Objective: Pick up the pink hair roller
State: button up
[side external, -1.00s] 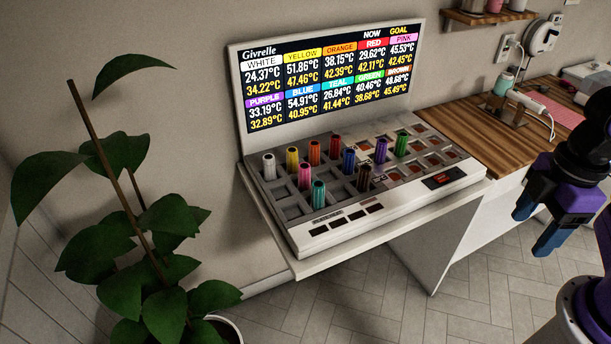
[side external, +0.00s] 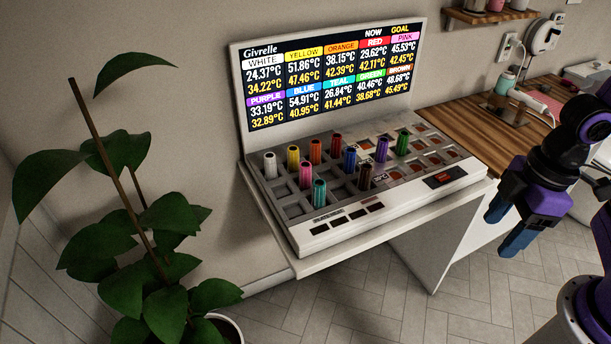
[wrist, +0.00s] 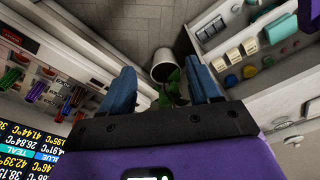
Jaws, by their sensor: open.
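The pink hair roller (side external: 305,174) stands upright in the grey heater tray (side external: 293,212), in the left part of the grid. It is behind the teal roller (side external: 319,193) and in front of the yellow roller (side external: 293,157). My gripper (side external: 507,232), with blue fingers, is open and empty to the right of the tray, well apart from the rollers. I cannot make out the pink roller in the wrist view.
White, orange, red, blue, purple, brown and green rollers stand close around in the tray. A temperature screen (side external: 325,75) rises behind it. A potted plant (side external: 150,240) is at the left, and a wooden counter (side external: 470,130) at the right.

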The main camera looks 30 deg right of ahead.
jog(key=w+a+f+m+t+y, duration=0.2)
jog(key=w+a+f, duration=0.2)
jog(key=w+a, duration=0.25)
jog(key=m+t+y, duration=0.2)
jog(key=m+t, duration=0.3)
jog(key=t, duration=0.5)
send_near(307, 165)
jog(key=x, duration=0.9)
jog(key=c, duration=1.1)
